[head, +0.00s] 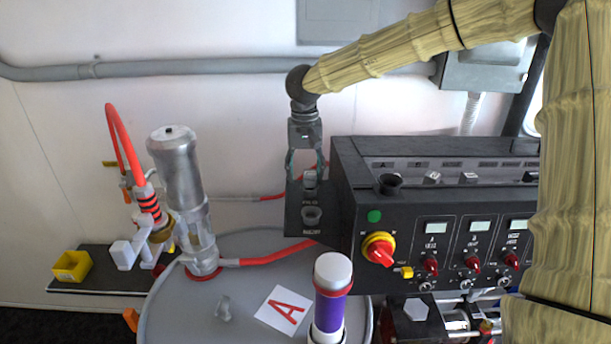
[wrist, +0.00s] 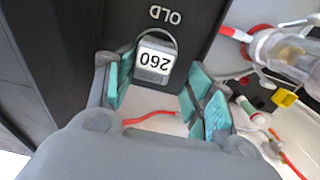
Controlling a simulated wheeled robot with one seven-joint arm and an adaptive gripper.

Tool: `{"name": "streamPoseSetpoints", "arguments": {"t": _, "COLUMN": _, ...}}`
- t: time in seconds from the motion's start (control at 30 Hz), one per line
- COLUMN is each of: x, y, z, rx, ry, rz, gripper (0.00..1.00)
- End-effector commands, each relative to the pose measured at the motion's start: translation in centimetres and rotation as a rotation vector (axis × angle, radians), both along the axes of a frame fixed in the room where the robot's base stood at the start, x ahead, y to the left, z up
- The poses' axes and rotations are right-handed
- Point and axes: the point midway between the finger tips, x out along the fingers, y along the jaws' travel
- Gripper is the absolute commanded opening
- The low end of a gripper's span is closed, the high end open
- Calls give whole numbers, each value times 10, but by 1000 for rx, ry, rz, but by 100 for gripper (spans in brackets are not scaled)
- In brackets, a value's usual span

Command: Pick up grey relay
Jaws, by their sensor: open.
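A small grey relay (head: 310,180) with a pale top sits on the black side shelf (head: 293,222) left of the console. In the wrist view the grey relay (wrist: 153,60) shows a white label reading 260, upside down, beside the printed word OLD. My gripper (head: 305,168) points down over it. In the wrist view my gripper (wrist: 160,88) is open, with teal pads on either side of the relay and a visible gap on the right. Whether either pad touches it I cannot tell.
The black console (head: 350,200) with knobs and displays stands right of the shelf. A grey drum (head: 250,250) carries a metal pump (head: 178,170), a purple-and-white cylinder (head: 329,300) and a card marked A (head: 272,318).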

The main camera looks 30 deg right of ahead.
Motion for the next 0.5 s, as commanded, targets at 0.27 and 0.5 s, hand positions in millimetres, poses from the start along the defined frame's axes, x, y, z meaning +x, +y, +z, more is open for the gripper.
{"name": "streamPoseSetpoints", "arguments": {"t": 0.27, "x": -28, "y": -1, "z": 10, "rx": 3, "ry": -27, "rz": 0, "gripper": 54}}
{"name": "streamPoseSetpoints", "arguments": {"t": 0.5, "x": -24, "y": 0, "z": 8, "rx": 3, "ry": -22, "rz": 1, "gripper": 21}}
